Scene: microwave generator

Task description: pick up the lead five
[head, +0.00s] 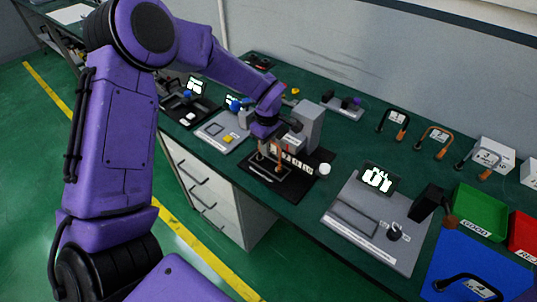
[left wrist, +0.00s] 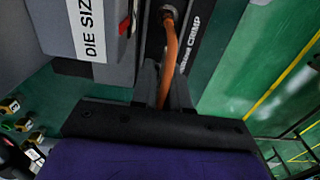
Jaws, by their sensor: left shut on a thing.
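My left gripper (head: 272,158) is shut on an orange lead at the crimp station in the middle of the bench. In the left wrist view the orange lead (left wrist: 170,62) runs between the two fingers (left wrist: 164,88), its upper end at a dark opening in the press. No number can be read on it, so I cannot tell from a label that it is lead five. The crimp press (head: 306,122) is grey with a black base (head: 262,181). Its "DIE SIZ" label (left wrist: 91,30) shows close beside the gripper. My right gripper is not in view.
Other bent leads with tags stand along the back, one black and orange (head: 403,133), one orange (head: 443,152). A tester with a lit screen (head: 378,179), a green bin (head: 481,207), a red bin (head: 525,229) and a blue mat (head: 450,256) lie to the right.

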